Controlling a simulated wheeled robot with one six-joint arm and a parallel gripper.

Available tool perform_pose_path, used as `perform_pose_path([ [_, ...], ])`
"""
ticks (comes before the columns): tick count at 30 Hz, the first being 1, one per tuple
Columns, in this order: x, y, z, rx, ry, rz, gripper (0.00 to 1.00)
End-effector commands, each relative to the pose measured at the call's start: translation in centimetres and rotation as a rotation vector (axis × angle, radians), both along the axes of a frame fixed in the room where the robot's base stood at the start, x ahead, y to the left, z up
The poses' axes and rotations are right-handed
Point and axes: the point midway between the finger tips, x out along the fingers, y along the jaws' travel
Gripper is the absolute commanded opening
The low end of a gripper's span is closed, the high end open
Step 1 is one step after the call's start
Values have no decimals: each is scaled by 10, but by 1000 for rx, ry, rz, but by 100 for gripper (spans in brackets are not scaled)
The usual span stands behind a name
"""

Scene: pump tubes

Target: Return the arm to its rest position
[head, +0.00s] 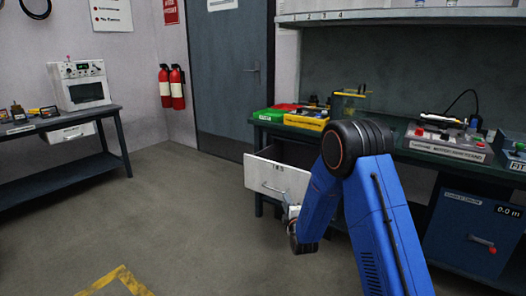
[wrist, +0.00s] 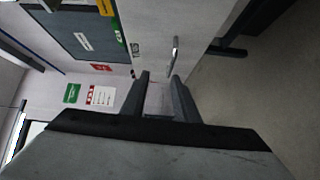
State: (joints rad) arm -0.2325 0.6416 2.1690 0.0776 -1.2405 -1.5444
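My blue arm rises from the lower right of the head view, bends at a dark elbow joint and reaches down and left. My gripper (wrist: 160,80) shows in the wrist view with its two dark fingers apart and nothing between them. In the head view the gripper is small and mostly hidden by the forearm. The pale drawer (head: 274,180) under the workbench stands pulled out, and my wrist is low in front of its right part. In the wrist view the drawer front's metal handle (wrist: 175,49) lies beyond the fingertips, apart from them.
The green-topped workbench (head: 405,152) carries coloured cases and instruments, with a blue cabinet (head: 468,235) below. A second bench (head: 65,125) stands at left with a white device (head: 80,86). Fire extinguishers (head: 172,87) hang beside a grey door (head: 232,75). The middle floor is clear.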

Motion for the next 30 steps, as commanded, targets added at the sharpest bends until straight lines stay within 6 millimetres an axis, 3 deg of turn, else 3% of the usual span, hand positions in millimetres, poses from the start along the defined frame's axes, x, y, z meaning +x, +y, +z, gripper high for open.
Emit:
perform_pose_path([
  [3,-8,-11,28,72,66,-8,28],
  [14,-52,-44,91,292,282,-59,28],
  [23,-111,-72,134,473,454,-137,28],
  [30,-171,-93,160,613,583,-221,28],
])
